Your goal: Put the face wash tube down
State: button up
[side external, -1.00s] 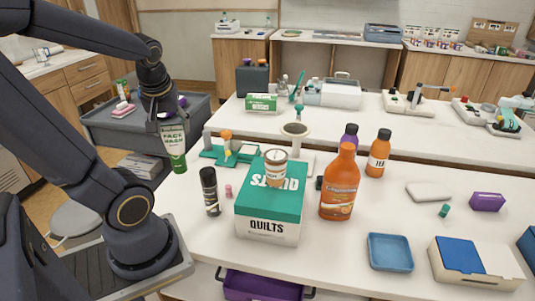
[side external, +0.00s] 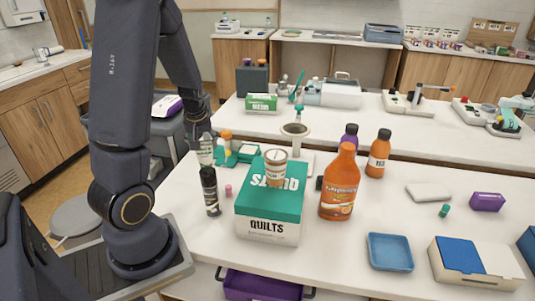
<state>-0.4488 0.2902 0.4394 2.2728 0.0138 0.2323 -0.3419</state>
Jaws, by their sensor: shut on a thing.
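My gripper (side external: 199,128) is at the left end of the near white table, partly hidden by my own arm. It is shut on the face wash tube (side external: 206,150), which shows as a pale, narrow shape hanging below the fingers. The tube stands roughly upright just behind the black bottle (side external: 210,192), which covers its lower part. I cannot tell whether the tube's cap touches the table.
A green-and-white quilts box (side external: 270,212) with a small tub (side external: 275,168) on top stands to the right. A small pink item (side external: 228,190) lies between box and black bottle. A green stand (side external: 236,152) is right of the tube. Orange bottles (side external: 340,185) stand further right.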

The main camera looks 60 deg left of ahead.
aim_at(207, 152)
jog(key=shift+w+a+f, duration=0.35)
jog(key=shift+w+f, duration=0.05)
jog(key=shift+f, duration=0.2)
jog(key=shift+w+f, duration=0.15)
jog(key=shift+f, duration=1.5)
jog(key=o, duration=1.5)
jog(key=shift+f, duration=0.15)
